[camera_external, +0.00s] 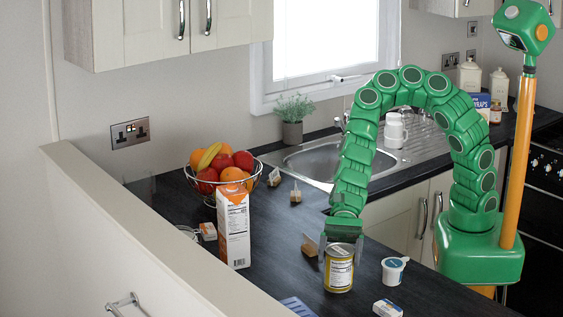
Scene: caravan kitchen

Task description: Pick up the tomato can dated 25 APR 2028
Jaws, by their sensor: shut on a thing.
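A tomato can (339,270) with a yellow and white label and a metal lid stands upright on the dark counter, near the front edge. Its date is too small to read. My gripper (342,243) points down over the can and is shut on it at the top. I cannot tell whether the can is lifted off the counter.
A tall carton (233,230) and a wire fruit bowl (223,178) stand to the left. A small white tub (393,270) and a small box (387,308) lie right of the can. A brown piece (310,246) is just behind it. The sink (330,160) is at the back.

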